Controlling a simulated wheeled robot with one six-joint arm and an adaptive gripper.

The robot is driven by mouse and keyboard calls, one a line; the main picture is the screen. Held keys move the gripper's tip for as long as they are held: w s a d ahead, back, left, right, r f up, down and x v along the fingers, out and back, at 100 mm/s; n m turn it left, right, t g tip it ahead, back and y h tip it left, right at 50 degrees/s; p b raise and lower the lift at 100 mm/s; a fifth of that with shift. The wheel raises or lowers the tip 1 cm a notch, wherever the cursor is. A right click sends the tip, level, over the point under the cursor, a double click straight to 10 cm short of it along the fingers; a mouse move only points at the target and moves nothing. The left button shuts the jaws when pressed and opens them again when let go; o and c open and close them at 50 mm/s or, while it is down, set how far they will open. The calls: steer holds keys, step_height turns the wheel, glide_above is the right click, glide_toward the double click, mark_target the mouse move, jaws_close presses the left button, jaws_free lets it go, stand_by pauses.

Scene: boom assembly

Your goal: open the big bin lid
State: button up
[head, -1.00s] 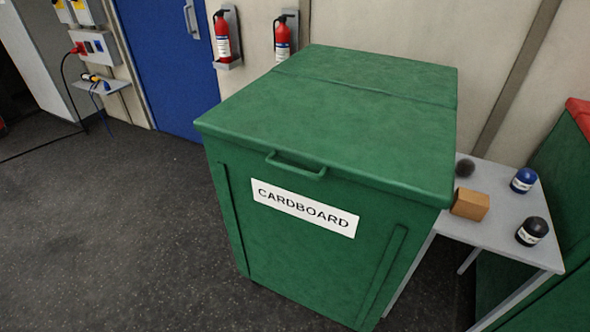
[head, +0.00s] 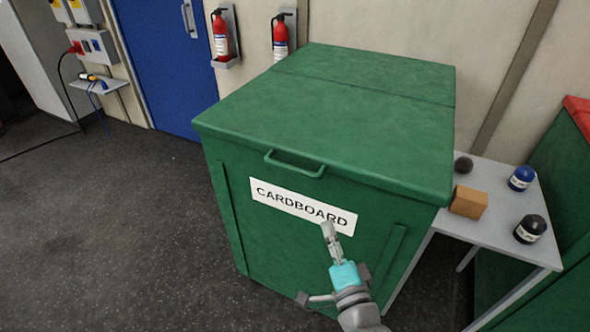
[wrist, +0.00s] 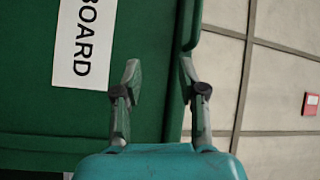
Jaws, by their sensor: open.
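The big green bin (head: 225,200) stands in the middle of the head view with a white CARDBOARD label (head: 300,207) on its front. Its green lid (head: 340,115) lies shut on top, with a green bar handle (head: 295,165) at the lid's front edge. My gripper (head: 328,232) is in front of the bin, below and to the right of the handle, over the label's right end in the picture. In the wrist view my gripper (wrist: 160,75) is open and empty, with the label (wrist: 85,45) and the lid's edge (wrist: 190,25) beyond the fingers.
A grey table (head: 490,230) right of the bin holds a cardboard box (head: 468,202), a blue jar (head: 521,178), a black jar (head: 530,230) and a dark ball (head: 463,165). Another green bin (head: 560,190) stands at far right.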

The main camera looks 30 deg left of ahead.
steer(key=g+y, duration=0.1)
steer(key=y, duration=0.1)
glide_toward(293, 169)
steer(key=x, duration=1)
steer(key=shift+w+a+f, duration=0.2)
steer(key=shift+w+f, duration=0.1)
steer(key=shift+w, duration=0.05)
jaws_close()
